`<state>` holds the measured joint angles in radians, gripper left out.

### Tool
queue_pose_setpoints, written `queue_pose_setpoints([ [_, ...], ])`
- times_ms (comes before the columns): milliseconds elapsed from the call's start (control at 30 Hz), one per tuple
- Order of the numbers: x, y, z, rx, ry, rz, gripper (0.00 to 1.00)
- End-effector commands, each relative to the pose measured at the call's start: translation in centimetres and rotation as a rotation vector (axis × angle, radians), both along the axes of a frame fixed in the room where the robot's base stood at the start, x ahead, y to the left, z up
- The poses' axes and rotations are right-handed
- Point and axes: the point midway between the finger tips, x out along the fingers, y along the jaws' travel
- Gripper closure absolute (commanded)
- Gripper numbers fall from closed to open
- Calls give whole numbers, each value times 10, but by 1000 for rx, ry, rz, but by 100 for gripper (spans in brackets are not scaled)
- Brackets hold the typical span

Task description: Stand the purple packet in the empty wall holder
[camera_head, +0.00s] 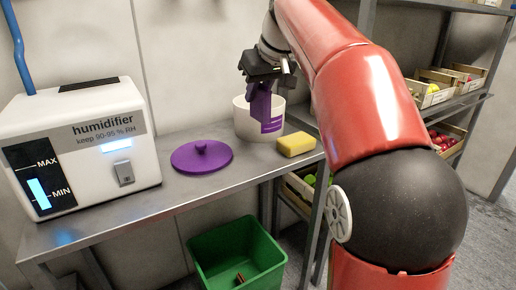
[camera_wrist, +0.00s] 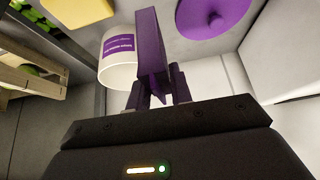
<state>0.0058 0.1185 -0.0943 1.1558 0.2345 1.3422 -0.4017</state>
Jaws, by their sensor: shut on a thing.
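The purple packet (camera_head: 260,105) is gripped in my gripper (camera_head: 264,88), which points down over the grey table. In the head view the packet hangs in front of or over the white tub; I cannot tell which. In the wrist view the packet (camera_wrist: 150,50) stands out between the two fingers of my gripper (camera_wrist: 159,92), with the tub beside and behind it. The fingers are shut on it. I cannot make out a wall holder in either view; my arm covers part of the wall.
The white tub (camera_head: 241,122) has a purple label. A purple lid (camera_head: 202,160) lies left of it and a yellow sponge (camera_head: 297,144) right. A humidifier (camera_head: 75,150) fills the table's left. A green bin (camera_head: 238,235) stands below. Crates (camera_head: 470,78) sit on shelves at right.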

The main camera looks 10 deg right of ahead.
Motion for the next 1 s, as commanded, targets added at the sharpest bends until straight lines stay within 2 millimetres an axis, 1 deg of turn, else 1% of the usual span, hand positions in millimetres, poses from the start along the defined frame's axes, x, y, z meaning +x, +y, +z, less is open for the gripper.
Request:
queue_pose_setpoints([
  [33,-1,0,-19,0,3,1,100],
  [100,-1,0,-36,0,2,1,100],
  [200,-1,0,-55,0,1,1,100],
  [300,0,0,-67,1,0,1,100],
  [433,0,0,-75,0,-1,1,100],
  [600,0,0,-100,0,1,1,100],
  [733,0,0,-109,-1,0,1,100],
  [1000,0,0,-110,0,-1,1,100],
])
